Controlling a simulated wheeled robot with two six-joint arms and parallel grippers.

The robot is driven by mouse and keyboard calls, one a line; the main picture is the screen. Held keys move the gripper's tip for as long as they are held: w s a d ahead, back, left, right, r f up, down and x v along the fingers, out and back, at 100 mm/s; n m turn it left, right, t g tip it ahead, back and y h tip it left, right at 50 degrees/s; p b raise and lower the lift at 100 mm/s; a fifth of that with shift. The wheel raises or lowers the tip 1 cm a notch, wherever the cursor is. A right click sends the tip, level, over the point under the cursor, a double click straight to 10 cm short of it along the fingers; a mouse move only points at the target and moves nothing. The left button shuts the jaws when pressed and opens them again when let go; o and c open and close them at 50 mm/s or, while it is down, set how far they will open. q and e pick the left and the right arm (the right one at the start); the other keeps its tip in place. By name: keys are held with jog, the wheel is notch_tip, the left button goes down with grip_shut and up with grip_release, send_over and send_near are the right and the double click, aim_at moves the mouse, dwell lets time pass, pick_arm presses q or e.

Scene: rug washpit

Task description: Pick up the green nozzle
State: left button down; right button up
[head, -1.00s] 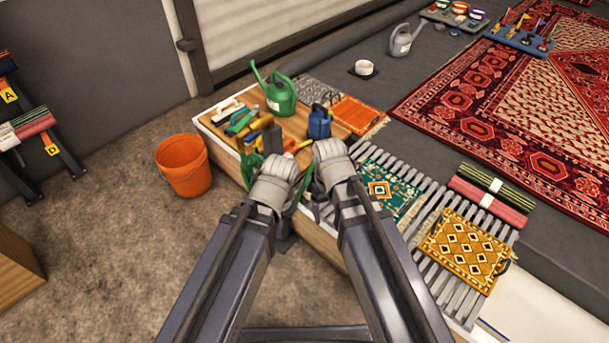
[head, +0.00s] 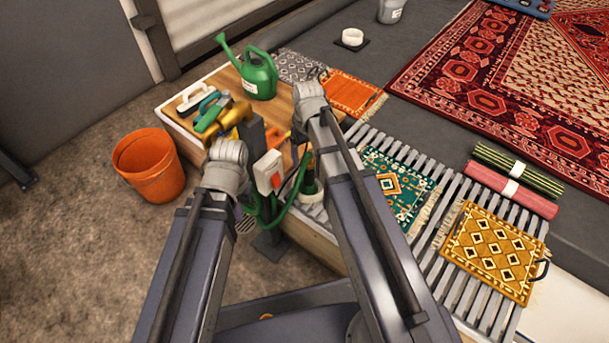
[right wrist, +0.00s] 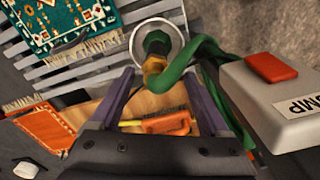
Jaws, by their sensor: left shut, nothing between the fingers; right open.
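The green nozzle (head: 309,176) stands in a pale ring holder beside the bench, partly hidden by my right forearm. The right wrist view shows its dark green end (right wrist: 156,42) in a silver ring, with a brass fitting and green hose. My right gripper (head: 311,95) is beyond the nozzle in the head view, its fingers hidden. In the right wrist view it is open (right wrist: 166,72), and the brass fitting appears between its fingertips; I cannot tell the depth gap. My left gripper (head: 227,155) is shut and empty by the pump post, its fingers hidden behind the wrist.
A pump box (head: 268,172) with a red button sits close to the nozzle; it looms at right in the right wrist view (right wrist: 280,105). The green hose (head: 288,205) loops below. A green watering can (head: 260,78) and tools are on the bench. An orange bucket (head: 150,168) stands left.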

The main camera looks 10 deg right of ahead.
aim_at(309, 171)
jog(key=shift+f+b, duration=1.35)
jog(key=shift+f, duration=0.05)
jog(key=f+b, duration=0.5)
jog(key=shift+s+d+f, duration=0.1)
jog(key=shift+d, duration=0.25)
grip_shut()
